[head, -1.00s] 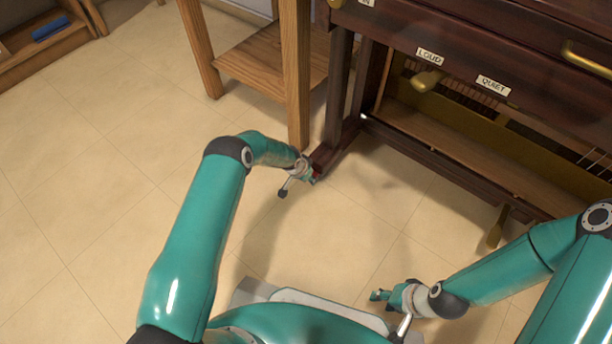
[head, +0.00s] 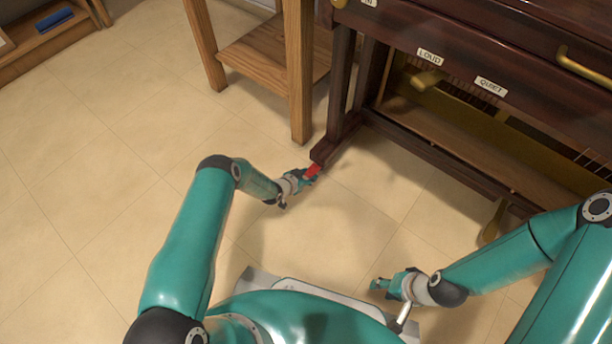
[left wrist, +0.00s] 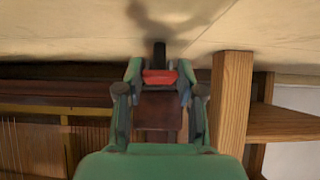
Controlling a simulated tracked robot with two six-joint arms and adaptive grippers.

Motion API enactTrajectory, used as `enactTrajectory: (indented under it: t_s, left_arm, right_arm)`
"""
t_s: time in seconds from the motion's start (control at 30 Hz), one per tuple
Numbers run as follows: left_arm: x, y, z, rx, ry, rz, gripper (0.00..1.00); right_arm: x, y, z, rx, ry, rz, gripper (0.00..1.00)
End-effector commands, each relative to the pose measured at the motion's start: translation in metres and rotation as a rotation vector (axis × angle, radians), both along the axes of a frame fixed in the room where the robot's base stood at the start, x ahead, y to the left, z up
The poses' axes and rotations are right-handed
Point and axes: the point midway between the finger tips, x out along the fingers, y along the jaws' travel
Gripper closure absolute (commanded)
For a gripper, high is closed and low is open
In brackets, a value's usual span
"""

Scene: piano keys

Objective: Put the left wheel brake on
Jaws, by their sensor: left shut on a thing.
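The left wheel brake is a small red lever (head: 314,169) at the front foot of the piano's left leg (head: 335,138), low over the floor. My left gripper (head: 308,176) is shut on the red lever. In the left wrist view the red lever (left wrist: 160,77) lies between the two fingers of my left gripper (left wrist: 160,80), with the dark foot (left wrist: 158,115) behind it. The fingers hide the lever's ends. My right gripper (head: 385,286) hangs low over the floor, away from the piano; its fingers are too small to tell open or shut.
The dark piano (head: 440,150) has LOUD and QUIET labels and brass pedals. A wooden stand (head: 299,75) is close behind my left gripper; its leg also shows in the left wrist view (left wrist: 232,105). A shelf with a blue item (head: 54,20) is far left. The tiled floor is clear.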

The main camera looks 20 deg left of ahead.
Motion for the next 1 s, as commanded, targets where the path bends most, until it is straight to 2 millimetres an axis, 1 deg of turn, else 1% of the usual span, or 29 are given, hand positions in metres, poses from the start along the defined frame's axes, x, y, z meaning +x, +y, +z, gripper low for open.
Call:
enactTrajectory:
  t_s: [0.03,0.2,0.67,0.7,0.83,0.87,1.0]
  left_arm:
    - [0.0001,0.0050,-0.0069,-0.006,-0.018,0.010,0.98]
    - [0.0006,0.0049,-0.0072,-0.023,-0.068,0.010,0.98]
    - [0.0005,0.0049,-0.0062,-0.030,-0.084,0.012,0.98]
    - [0.0005,0.0049,-0.0063,-0.030,-0.084,0.013,0.61]
    - [0.0004,0.0041,-0.0063,-0.030,-0.084,0.011,0.40]
    - [0.0004,0.0037,-0.0061,-0.030,-0.084,0.009,0.38]
    - [0.0003,0.0020,-0.0058,-0.030,-0.085,0.006,0.38]
  right_arm:
    - [0.0000,0.0000,-0.0090,0.000,0.000,0.000,0.60]
    - [0.0001,0.0000,-0.0163,0.000,0.000,0.000,0.60]
    - [0.0002,-0.0001,-0.0173,0.000,-0.001,0.000,0.60]
    - [0.0002,-0.0001,-0.0173,0.000,-0.001,0.000,0.60]
    - [0.0002,-0.0001,-0.0173,0.000,0.000,0.000,0.60]
    - [0.0002,-0.0001,-0.0172,0.000,-0.001,0.000,0.60]
    - [0.0002,-0.0001,-0.0172,0.000,-0.001,0.000,0.60]
